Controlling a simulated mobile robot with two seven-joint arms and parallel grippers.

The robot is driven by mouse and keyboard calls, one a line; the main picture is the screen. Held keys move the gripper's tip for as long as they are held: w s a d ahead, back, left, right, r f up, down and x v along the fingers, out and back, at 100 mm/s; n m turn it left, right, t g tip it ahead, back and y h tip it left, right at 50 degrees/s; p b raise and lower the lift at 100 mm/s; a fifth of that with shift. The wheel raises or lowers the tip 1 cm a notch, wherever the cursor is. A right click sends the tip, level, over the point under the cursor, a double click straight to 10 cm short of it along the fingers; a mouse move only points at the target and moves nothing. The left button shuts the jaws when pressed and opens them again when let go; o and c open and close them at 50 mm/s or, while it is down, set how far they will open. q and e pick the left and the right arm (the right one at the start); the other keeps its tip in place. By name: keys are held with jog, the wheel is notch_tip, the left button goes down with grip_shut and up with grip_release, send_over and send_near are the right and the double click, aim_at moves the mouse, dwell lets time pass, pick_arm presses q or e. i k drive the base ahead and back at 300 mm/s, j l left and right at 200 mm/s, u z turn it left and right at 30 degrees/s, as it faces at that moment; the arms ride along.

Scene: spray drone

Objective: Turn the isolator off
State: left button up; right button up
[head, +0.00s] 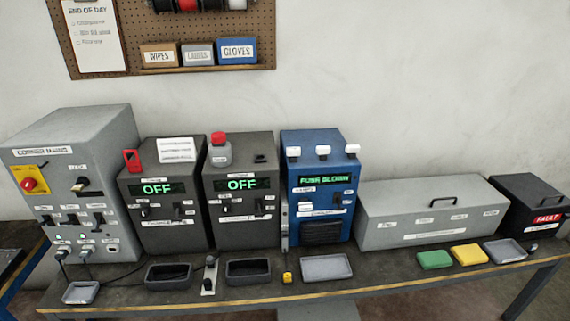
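A grey cabinet (120,135) with a label that seems to read "CORNER MAINS" stands at the left end of the bench. A red knob on a yellow plate (29,184) is on its front at the left; it looks like the isolator, but its small lettering and its position are too small to read. A dark switch (80,184) sits to the right of it. Below are several small switches, two green lights (60,237) and sockets with plugs and cables. Neither of my grippers is in view.
Two dark units (157,205) (241,200) show "OFF". A blue unit (318,200) shows "FUSE BLOWN". A long grey box (430,212) and a black box marked "FAULT" (547,218) stand at the right. Small trays (80,293) and pads line the bench front.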

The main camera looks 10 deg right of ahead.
aim_at(28, 183)
jog(key=i+l, duration=0.3)
jog(key=i, duration=0.15)
jog(key=i+l, duration=0.3)
jog(key=i, duration=0.15)
jog(key=i+l, duration=0.35)
jog(key=i, duration=0.15)
jog(key=u, duration=1.7)
